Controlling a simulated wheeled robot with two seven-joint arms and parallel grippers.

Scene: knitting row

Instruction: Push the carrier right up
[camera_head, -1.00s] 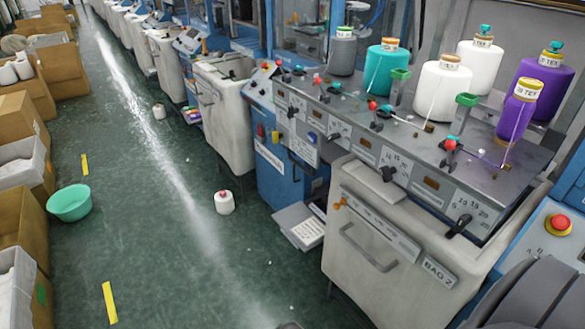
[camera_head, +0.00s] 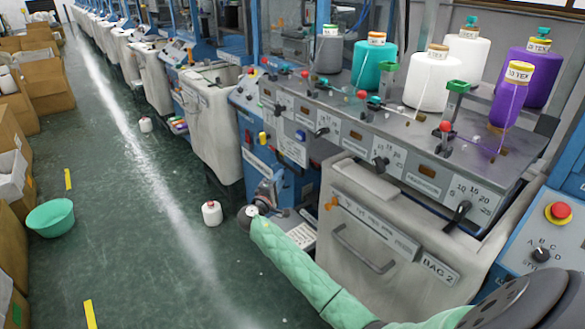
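Yarn carriers with coloured knobs stand along the grey machine top (camera_head: 345,115). One has a red knob (camera_head: 446,127) near the front right, and another has a teal knob (camera_head: 374,101) further back. I cannot tell which is the task's carrier. Two green blocks on posts show nearby, the closer one (camera_head: 457,86) near the purple cone. My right arm, in a mint quilted sleeve, comes in from the lower right. Its gripper (camera_head: 267,190) is low in front of the blue cabinet, left of the bag bin and away from the carriers. Its fingers are too small to read. My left gripper is out of view.
Teal (camera_head: 373,66), white (camera_head: 433,82) and purple (camera_head: 510,95) yarn cones stand on the machine top. A beige bin (camera_head: 360,225) marked BAG 2 is below. A red stop button (camera_head: 558,212) is at right. A white cone (camera_head: 212,213) and green basin (camera_head: 50,217) are on the floor.

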